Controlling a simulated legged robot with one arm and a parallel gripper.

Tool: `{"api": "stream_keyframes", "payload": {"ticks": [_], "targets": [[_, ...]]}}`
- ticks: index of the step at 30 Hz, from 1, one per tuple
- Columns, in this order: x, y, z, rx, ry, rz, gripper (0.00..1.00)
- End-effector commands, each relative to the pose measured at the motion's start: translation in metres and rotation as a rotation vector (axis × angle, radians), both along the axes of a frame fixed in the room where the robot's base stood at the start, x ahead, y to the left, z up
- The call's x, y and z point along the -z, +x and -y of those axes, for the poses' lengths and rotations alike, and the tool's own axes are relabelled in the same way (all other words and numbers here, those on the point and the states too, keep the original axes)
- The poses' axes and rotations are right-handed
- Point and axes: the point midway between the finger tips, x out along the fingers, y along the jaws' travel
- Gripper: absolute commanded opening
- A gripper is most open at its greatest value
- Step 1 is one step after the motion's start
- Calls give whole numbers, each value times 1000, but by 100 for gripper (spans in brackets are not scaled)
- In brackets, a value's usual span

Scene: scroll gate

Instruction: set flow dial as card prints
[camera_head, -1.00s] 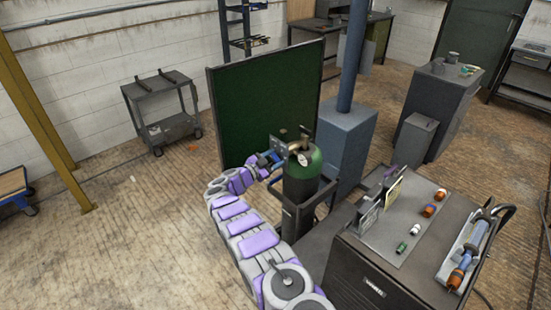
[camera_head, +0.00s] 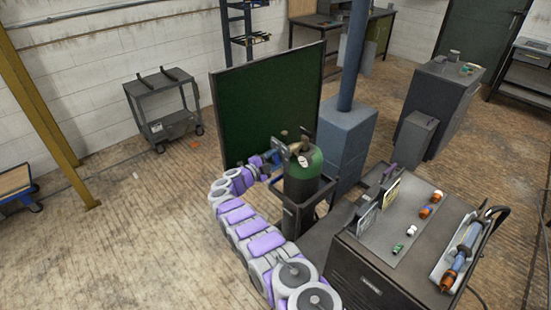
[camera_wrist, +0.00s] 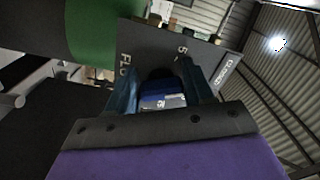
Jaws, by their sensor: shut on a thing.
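The flow dial (camera_wrist: 160,86) is a dark round knob on a grey panel (camera_wrist: 140,45) in the wrist view. Beside it are pale letters beginning "FLO" and a "5"; its pointer setting cannot be read. My gripper (camera_wrist: 163,85) has its two blue fingers on either side of the dial, shut on it. In the head view my gripper (camera_head: 272,163) is at the left of the green-topped gas cylinder (camera_head: 303,170), by the regulator. Two upright cards stand on the grey cabinet, a pale one (camera_head: 391,192) and a grey one (camera_head: 367,219); their print is too small to read.
The cylinder stands in a dark cart close to the green screen (camera_head: 265,110) and a blue-grey post (camera_head: 347,130). The cabinet top (camera_head: 385,240) holds several small coloured fittings and a torch (camera_head: 462,255) in a tray. Open floor (camera_head: 130,230) lies to the left.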

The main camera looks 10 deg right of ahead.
Motion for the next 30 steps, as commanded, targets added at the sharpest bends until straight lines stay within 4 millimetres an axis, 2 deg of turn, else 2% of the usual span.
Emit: {"api": "stream_keyframes", "payload": {"ticks": [1, 14, 15, 21, 30], "targets": [[6, -1, -2, -1, 7, -5, 21], [7, -1, -3, -2, 11, 1, 21], [7, -1, -3, -1, 11, 1, 54], [5, -1, -2, -2, 9, 5, 72], [2, -2, -2, -1, 10, 8, 72]]}}
